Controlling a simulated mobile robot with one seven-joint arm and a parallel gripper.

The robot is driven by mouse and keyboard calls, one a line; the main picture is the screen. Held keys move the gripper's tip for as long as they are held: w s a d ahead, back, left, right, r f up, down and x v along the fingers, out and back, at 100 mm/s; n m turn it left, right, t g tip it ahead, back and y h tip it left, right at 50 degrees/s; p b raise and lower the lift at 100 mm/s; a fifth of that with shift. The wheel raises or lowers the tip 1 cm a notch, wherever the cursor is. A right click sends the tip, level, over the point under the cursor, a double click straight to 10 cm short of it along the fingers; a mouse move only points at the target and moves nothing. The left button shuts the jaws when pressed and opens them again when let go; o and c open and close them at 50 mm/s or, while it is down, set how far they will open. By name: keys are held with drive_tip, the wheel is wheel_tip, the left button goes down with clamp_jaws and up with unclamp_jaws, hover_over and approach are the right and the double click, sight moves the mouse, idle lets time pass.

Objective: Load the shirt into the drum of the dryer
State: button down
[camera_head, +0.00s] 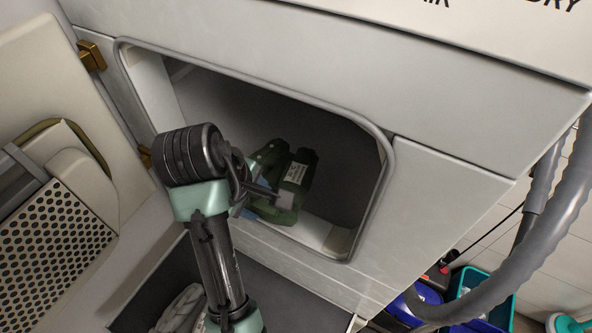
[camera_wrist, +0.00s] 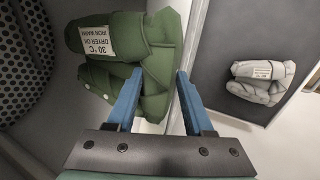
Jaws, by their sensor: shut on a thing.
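A folded dark green shirt (camera_head: 286,186) with a white care label is in the opening of the dryer drum (camera_head: 230,100). It also shows in the wrist view (camera_wrist: 133,45), where the label reads 30 °C, dryer OK, iron warm. My gripper (camera_wrist: 156,82) has its blue fingers on either side of a part of the shirt and is shut on it. In the head view my gripper (camera_head: 262,190) reaches through the opening, partly hidden by my arm. The dryer door (camera_head: 55,85) stands open at the left.
The opening's grey rim (camera_head: 385,185) surrounds my arm's way in. A grey-white folded garment (camera_wrist: 262,78) lies on a dark surface (camera_wrist: 240,30) outside the drum. A grey hose (camera_head: 545,240) and coloured containers (camera_head: 480,285) stand at the right. The drum's right side looks free.

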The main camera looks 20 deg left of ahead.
sight(292, 156)
drive_tip(key=w, duration=0.4)
drive_tip(key=w+d+p, duration=0.1)
drive_tip(key=w, duration=0.3)
drive_tip(key=w+d+p, duration=0.1)
drive_tip(key=w, duration=0.4)
drive_tip(key=shift+d+r, duration=0.15)
drive_tip(key=shift+d, duration=0.05)
wheel_tip(292, 156, down, 3)
drive_tip(key=shift+r+p, duration=0.1)
drive_tip(key=shift+p, duration=0.5)
wheel_tip(292, 156, down, 4)
drive_tip(key=shift+s+r+p, duration=0.1)
drive_tip(key=shift+r+p, duration=0.05)
drive_tip(key=shift+p, duration=0.85)
drive_tip(key=shift+w+f, duration=0.25)
drive_tip(key=shift+f, duration=0.2)
drive_tip(key=shift+f, duration=0.65)
drive_tip(key=shift+c, duration=1.4)
unclamp_jaws()
drive_tip(key=shift+s, duration=0.1)
